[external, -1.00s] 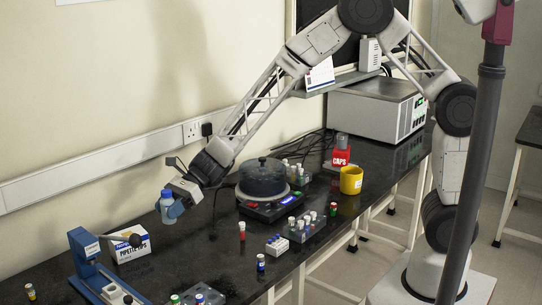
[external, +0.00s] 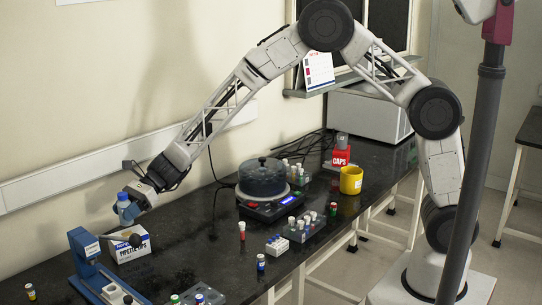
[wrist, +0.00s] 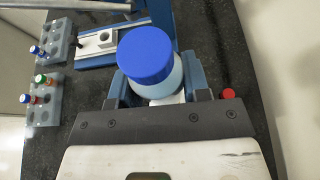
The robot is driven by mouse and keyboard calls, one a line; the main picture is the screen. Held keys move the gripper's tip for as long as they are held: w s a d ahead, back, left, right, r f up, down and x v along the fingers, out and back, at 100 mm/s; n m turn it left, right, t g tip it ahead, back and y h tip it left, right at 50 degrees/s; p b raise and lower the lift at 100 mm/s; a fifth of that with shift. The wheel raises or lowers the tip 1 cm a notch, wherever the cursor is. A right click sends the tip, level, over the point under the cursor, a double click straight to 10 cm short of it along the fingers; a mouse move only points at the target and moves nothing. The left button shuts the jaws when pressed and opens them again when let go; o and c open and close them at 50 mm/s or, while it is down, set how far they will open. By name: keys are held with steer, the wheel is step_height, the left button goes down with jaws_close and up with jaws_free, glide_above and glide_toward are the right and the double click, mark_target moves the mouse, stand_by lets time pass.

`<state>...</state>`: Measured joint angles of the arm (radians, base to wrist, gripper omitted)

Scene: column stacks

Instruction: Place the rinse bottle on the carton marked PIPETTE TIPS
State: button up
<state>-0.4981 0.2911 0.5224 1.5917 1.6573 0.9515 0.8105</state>
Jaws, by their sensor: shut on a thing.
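The rinse bottle, clear with a blue cap (external: 124,209), is held upright by my gripper (external: 131,198) at the left of the bench. The wrist view shows its blue cap (wrist: 146,55) between the two fingers (wrist: 158,88). In the external view the bottle appears directly over the white carton marked PIPETTE TIPS (external: 130,248). I cannot tell whether the bottle's base touches the carton top. In the wrist view the carton is mostly hidden beneath the bottle and gripper.
A blue press-like device with a black-knobbed lever (external: 92,268) stands close beside the carton. Tube racks (external: 204,294), a round dark-lidded device (external: 262,178), a yellow cup (external: 351,180) and a red CAPS box (external: 341,157) are on the bench. The wall is close behind the carton.

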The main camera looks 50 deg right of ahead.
steer(key=shift+w+a, duration=0.2)
steer(key=shift+w, duration=0.05)
steer(key=shift+f, duration=0.1)
steer(key=shift+f, duration=1.65)
steer(key=shift+f, duration=0.15)
steer(key=o, duration=1)
steer(key=shift+c, duration=0.2)
steer(key=shift+d+r, duration=0.15)
steer(key=shift+r, duration=0.05)
steer(key=v, duration=1.1)
steer(key=shift+d, duration=0.4)
